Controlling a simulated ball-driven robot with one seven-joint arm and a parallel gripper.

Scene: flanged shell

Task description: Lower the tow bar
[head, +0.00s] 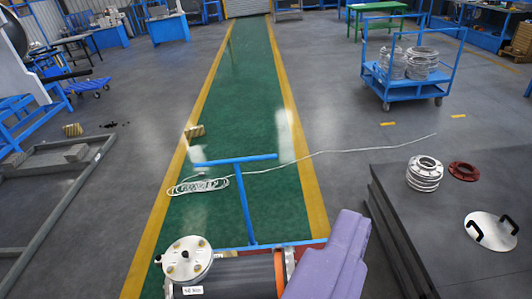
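The tow bar (246,208) is a blue T-shaped bar in the lower middle of the head view. Its crosspiece (236,160) is at the far end, and its shaft runs down to a blue frame edge (230,249) at the bottom. It stretches away from me over the green lane; I cannot tell how steeply it is tilted. A dark cylindrical shell (232,276) with a bolted metal flange (187,259) lies just behind the frame edge. A purple part, apparently mine, covers its right end. My gripper's fingers do not show, and nothing visible touches the bar.
A white cable lies coiled (200,185) left of the bar and trails to the right across the floor. A dark platform (430,245) at the right holds stacked flanges (425,174). A blue trolley (405,82) stands farther back. The green lane (245,85) beyond is mostly clear.

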